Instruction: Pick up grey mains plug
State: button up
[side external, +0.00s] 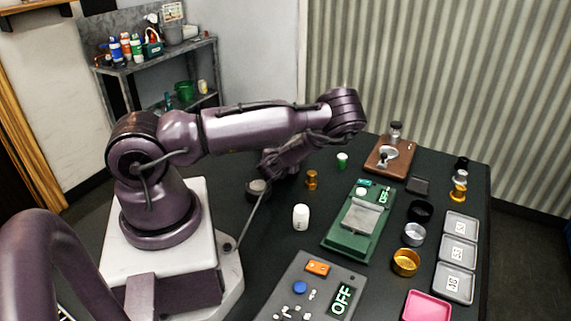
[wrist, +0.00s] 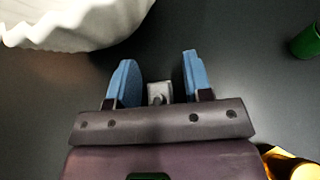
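A small grey block (wrist: 159,92), which looks like the grey mains plug, lies between the fingers of my gripper (wrist: 158,76) in the wrist view. The two blue fingertips stand apart, with a dark gap between each finger and the plug. My gripper is open. The lower part of the plug is hidden behind the gripper body. In the side view my gripper points down behind my forearm, left of the brass piece, and its fingertips and the plug cannot be made out.
A white ridged object (wrist: 70,22) lies close at upper left in the wrist view. A green cylinder (side external: 342,160) and a brass piece (side external: 312,180) stand to the right. A white jar (side external: 301,217), green scale (side external: 352,230) and grey control panel (side external: 310,290) are nearer the camera.

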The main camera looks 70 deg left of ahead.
grip_shut()
